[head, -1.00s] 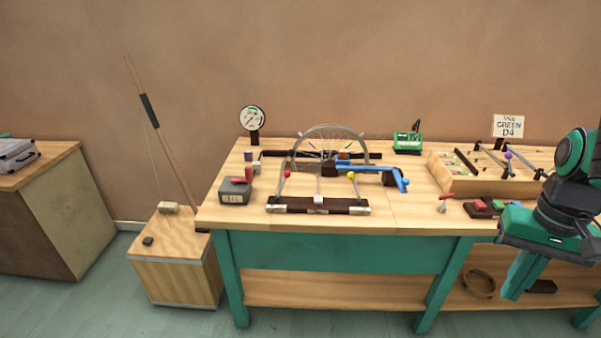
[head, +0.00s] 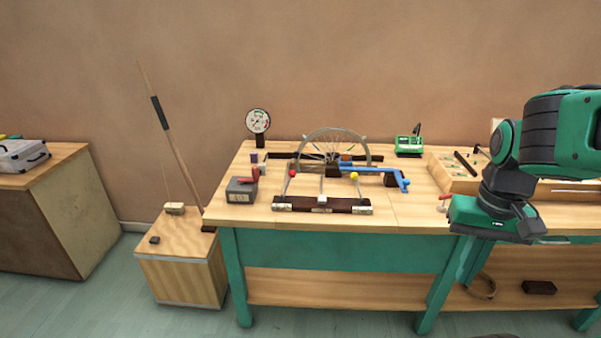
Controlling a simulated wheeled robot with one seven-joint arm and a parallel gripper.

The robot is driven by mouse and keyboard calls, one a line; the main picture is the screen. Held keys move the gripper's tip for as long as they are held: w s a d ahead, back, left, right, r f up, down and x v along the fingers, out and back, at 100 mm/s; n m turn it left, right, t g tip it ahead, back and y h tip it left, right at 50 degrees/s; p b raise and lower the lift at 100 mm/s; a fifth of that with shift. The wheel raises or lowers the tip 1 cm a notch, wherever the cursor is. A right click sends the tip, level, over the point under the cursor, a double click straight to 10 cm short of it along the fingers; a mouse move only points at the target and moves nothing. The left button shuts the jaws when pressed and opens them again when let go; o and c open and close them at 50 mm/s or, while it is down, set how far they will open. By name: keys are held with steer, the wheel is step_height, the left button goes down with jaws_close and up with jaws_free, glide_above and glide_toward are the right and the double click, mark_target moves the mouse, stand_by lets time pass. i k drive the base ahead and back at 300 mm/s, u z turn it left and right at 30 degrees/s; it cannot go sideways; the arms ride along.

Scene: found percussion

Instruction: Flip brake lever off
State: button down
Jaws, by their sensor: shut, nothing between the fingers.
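A grey box (head: 241,190) with a red lever (head: 252,176) sits near the left front of the workbench. The lever slants up to the right. A second small red handle (head: 444,197) shows on the bench just left of my gripper, partly hidden by it. I cannot tell for certain which one is the brake lever. A spoked wheel (head: 334,135) stands at the middle of the bench, with a blue bar beside it. My gripper (head: 466,270) is shut and empty, pointing down in front of the bench's right part, apart from both red levers.
A dial gauge (head: 258,122) stands at the back left. A wooden tray (head: 445,174) is partly behind my arm. The bench's front strip is mostly clear.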

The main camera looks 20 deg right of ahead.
mark_target(292, 174)
steer(key=z, duration=0.05)
steer(key=i, duration=1)
steer(key=u, duration=0.05)
